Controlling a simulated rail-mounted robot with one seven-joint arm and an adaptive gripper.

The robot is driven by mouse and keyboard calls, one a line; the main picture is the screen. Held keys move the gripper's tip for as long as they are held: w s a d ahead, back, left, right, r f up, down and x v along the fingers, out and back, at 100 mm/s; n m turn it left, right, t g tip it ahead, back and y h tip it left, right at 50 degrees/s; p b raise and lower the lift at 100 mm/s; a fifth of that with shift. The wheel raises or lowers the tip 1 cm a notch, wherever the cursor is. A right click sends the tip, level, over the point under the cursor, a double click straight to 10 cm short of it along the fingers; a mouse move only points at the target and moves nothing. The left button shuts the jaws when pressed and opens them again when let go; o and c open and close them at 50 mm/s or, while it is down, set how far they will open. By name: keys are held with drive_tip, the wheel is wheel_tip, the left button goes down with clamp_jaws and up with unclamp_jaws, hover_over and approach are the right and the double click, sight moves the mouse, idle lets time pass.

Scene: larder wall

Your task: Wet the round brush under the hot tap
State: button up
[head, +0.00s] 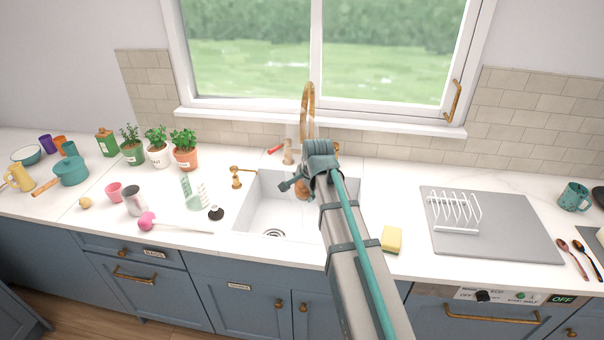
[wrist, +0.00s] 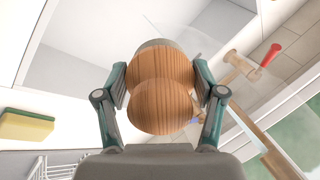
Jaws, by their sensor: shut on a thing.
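My gripper (wrist: 162,88) is shut on the round brush (wrist: 160,105), whose rounded wooden body fills the space between the two fingers in the wrist view. Its bristles are not clearly visible. In the head view my gripper (head: 300,186) is over the sink (head: 262,215), and the brush (head: 304,184) is mostly hidden by my arm. The tap's tall brass spout (head: 307,88) stands behind my gripper at the back of the sink. The red tap handle (head: 275,149) is left of the spout; it also shows in the wrist view (wrist: 270,54). I cannot tell whether water runs.
A yellow sponge (head: 391,239) lies right of the sink, near a white rack (head: 455,212) on a grey mat. Left of the sink are a brass dispenser (head: 236,178), a pink-headed brush (head: 147,221), cups and potted herbs (head: 184,148). The window sill is behind.

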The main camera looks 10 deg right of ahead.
drive_tip(key=shift+s+r, duration=0.1)
idle(0.3)
drive_tip(key=s+r+p, duration=0.3)
drive_tip(key=s+r, duration=0.1)
drive_tip(key=s, duration=0.1)
drive_tip(key=shift+a, duration=0.2)
drive_tip(key=shift+f+n, duration=0.1)
drive_tip(key=shift+n, duration=0.2)
idle(0.6)
